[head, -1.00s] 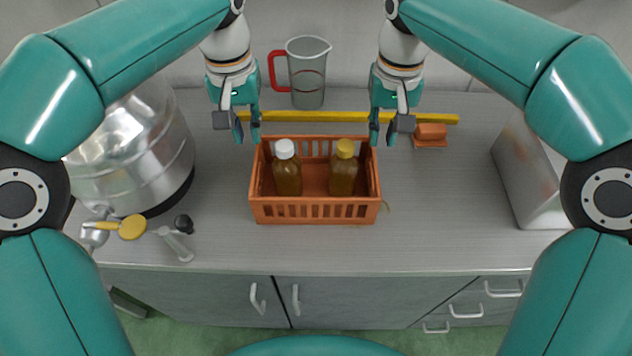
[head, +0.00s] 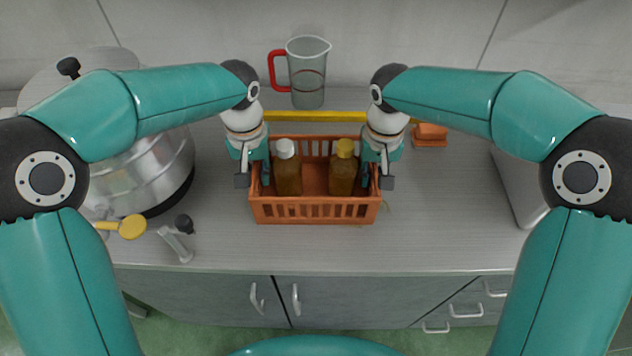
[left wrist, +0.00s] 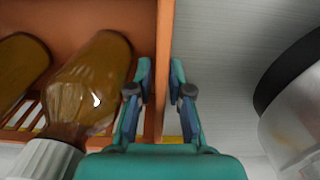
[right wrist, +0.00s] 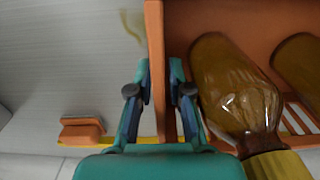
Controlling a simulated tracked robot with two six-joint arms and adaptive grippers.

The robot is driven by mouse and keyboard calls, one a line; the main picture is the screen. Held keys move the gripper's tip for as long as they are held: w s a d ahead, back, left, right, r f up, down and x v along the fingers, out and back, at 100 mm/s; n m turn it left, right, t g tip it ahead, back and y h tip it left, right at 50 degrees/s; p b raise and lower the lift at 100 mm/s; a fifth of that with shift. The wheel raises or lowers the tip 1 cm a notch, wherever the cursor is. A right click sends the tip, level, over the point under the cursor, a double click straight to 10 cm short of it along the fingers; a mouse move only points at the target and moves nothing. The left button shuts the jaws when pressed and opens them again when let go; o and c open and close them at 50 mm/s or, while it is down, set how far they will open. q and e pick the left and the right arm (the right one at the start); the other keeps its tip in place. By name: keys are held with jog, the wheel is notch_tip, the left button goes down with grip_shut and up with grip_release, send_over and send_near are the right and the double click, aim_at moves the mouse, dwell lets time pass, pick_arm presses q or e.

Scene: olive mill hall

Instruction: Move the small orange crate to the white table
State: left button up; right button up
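The small orange crate (head: 315,212) stands on the grey worktop. It holds a white-capped bottle (head: 287,172) and a yellow-capped bottle (head: 342,172), both with brown-green contents. My left gripper (head: 258,186) is at the crate's left side wall; in the left wrist view its fingers (left wrist: 160,82) are apart, one on each side of that wall. My right gripper (head: 376,186) is at the right side wall; in the right wrist view its fingers (right wrist: 160,82) straddle that wall, with gaps showing. I see no white table.
A steel vessel (head: 150,165) stands left of the crate, with a yellow-ended tool (head: 130,226) and a small grey fitting (head: 176,245) in front. Behind are a red-handled measuring jug (head: 307,75) and a yellow strip (head: 315,116). An orange brush-like block (head: 430,134) lies right.

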aim_at(255, 163)
pick_arm(q)
grip_shut()
pick_arm(e)
grip_shut()
pick_arm(q)
jog(key=shift+w+r, duration=0.1)
jog(key=shift+r, duration=0.15)
pick_arm(e)
jog(key=shift+w+r, duration=0.1)
jog(key=shift+r, duration=0.1)
